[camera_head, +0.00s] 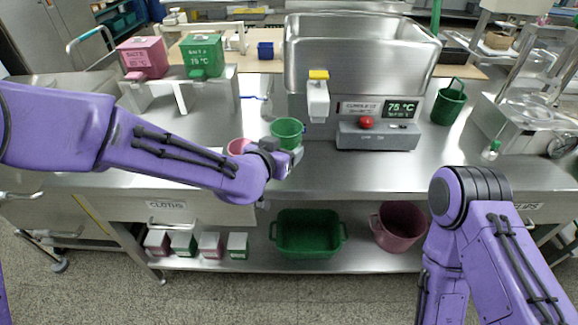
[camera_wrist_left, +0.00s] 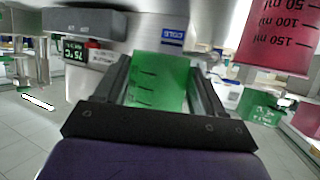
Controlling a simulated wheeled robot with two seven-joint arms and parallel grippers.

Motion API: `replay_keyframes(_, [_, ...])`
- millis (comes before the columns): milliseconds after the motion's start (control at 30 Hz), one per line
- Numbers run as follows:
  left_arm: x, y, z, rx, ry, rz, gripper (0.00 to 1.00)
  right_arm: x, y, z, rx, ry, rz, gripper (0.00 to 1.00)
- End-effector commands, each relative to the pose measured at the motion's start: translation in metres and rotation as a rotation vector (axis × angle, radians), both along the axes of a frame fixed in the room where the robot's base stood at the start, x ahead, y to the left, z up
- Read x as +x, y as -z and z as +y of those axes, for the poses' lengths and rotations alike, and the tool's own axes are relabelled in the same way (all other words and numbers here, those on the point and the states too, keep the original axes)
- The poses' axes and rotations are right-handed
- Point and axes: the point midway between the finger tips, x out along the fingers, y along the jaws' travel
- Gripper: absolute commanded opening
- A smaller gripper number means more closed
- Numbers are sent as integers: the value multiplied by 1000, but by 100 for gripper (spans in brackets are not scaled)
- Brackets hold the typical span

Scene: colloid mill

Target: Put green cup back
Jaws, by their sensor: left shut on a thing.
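The green cup (camera_head: 287,130) is held by my left gripper (camera_head: 290,157) over the front of the steel counter, just below the machine's spout. In the left wrist view the green cup (camera_wrist_left: 160,80) sits between the two fingers, with dark graduation marks facing the camera. A pink cup (camera_head: 239,147) is partly hidden behind my left wrist. In the left wrist view a red measuring cup (camera_wrist_left: 278,38) with volume marks is at the upper right. My right arm shows at the lower right, but its gripper is out of view.
The machine's steel tank (camera_head: 358,65) and control box (camera_head: 377,136) stand behind the cup. Pink (camera_head: 143,58) and green (camera_head: 203,56) boxes stand on a raised stand at the left. A green bucket (camera_head: 449,103) stands right of the machine. The counter between is mostly clear.

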Motion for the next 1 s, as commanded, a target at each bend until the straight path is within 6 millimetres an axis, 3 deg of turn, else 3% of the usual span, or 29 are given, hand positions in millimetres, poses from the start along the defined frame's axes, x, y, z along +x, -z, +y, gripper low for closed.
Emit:
replay_keyframes(33, [8, 16, -4, 1, -1, 6, 37, 0, 2, 0, 0, 0, 0, 43])
replay_keyframes(100, [17, 28, -9, 0, 1, 4, 37, 0, 3, 0, 1, 0, 1, 43])
replay_keyframes(300, [34, 50, -17, 1, -1, 3, 37, 0, 4, 0, 0, 0, 0, 43])
replay_keyframes(433, [33, 72, -16, 1, -1, 3, 37, 0, 7, 0, 0, 0, 0, 43])
replay_keyframes(867, [33, 82, -15, 1, -2, 1, 37, 0, 10, 0, 1, 0, 1, 43])
replay_keyframes(900, [33, 81, -15, 0, -2, 1, 79, 0, 9, 0, 0, 0, 0, 43])
replay_keyframes(967, [33, 80, -15, 0, -2, 1, 95, 0, 9, 0, 0, 0, 0, 43])
replay_keyframes(1000, [33, 80, -15, 0, -2, 1, 95, 0, 9, 0, 0, 0, 0, 43])
